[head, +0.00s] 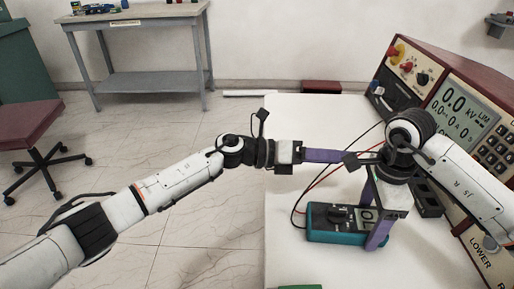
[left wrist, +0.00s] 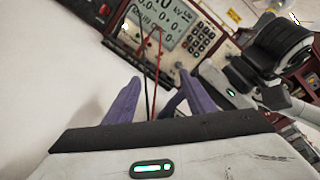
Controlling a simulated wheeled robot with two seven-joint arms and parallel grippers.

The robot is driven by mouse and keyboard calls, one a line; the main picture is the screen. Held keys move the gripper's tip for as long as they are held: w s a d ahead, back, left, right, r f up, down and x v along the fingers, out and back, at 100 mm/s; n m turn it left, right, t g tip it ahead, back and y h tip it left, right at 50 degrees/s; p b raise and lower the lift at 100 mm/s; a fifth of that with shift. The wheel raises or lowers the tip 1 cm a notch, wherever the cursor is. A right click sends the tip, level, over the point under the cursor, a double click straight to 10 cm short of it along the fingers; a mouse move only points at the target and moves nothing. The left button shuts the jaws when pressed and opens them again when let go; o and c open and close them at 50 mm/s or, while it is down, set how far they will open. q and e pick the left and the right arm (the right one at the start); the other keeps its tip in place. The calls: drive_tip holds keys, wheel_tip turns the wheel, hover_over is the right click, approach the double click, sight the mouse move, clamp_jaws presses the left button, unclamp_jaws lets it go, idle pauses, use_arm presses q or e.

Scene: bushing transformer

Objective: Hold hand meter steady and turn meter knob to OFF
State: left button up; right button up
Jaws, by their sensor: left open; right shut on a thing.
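The hand meter (head: 325,233), teal with a dark face, lies on the white table in the head view. Its dark knob (head: 338,213) shows on the face; its setting is too small to read. My right gripper (head: 373,222) comes down from above and is shut on the meter's right end, its purple fingers partly covering it. My left gripper (head: 343,157) is open and empty, level above the table, beyond the meter and apart from the knob. In the left wrist view its two purple fingers (left wrist: 160,78) stand apart. The meter cannot be made out there.
A red-framed console (head: 470,100) with a display and keypad stands along the table's right side. Red and black leads (left wrist: 155,65) run near my left gripper. The white table (head: 310,115) is clear at its far part. A grey workbench (head: 140,20) stands far behind.

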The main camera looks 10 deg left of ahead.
use_arm(q)
drive_tip(key=w+a+n+t+y, duration=0.1)
drive_tip(key=w+a+n+t, duration=0.1)
drive_tip(key=n, duration=0.3)
drive_tip(key=w+a+f+n+t+y, duration=0.1)
drive_tip(key=w+a+n+t+y, duration=0.1)
drive_tip(key=w+a+n+t, duration=0.1)
drive_tip(key=w+a+f+n+t+y, duration=0.1)
drive_tip(key=w+a+n+t, duration=0.1)
drive_tip(key=a+n+t, duration=0.2)
drive_tip(key=shift+w+f+n+t+y, duration=0.1)
drive_tip(key=shift+n+t+y, duration=0.15)
drive_tip(key=shift+n, duration=0.7)
drive_tip(key=shift+w+f+n+t+y, duration=0.15)
drive_tip(key=shift+n+t, duration=0.1)
drive_tip(key=shift+n, duration=0.7)
drive_tip(key=a+n+y, duration=0.1)
drive_tip(key=n, duration=0.1)
drive_tip(key=a+n+t+y, duration=0.1)
drive_tip(key=a+n, duration=0.1)
drive_tip(key=w+a+f+n+y, duration=0.1)
drive_tip(key=shift+a+n+t+y, duration=0.3)
drive_tip(key=shift+a+n+t, duration=0.1)
drive_tip(key=a+f+n+y, duration=0.3)
drive_tip(key=a+n+y, duration=0.1)
drive_tip(key=a+n, duration=0.1)
drive_tip(key=shift+s+a+f+n+t, duration=0.2)
drive_tip(key=shift+a+n+t, duration=0.1)
drive_tip(key=shift+a, duration=0.15)
drive_tip(key=shift+c, duration=0.4)
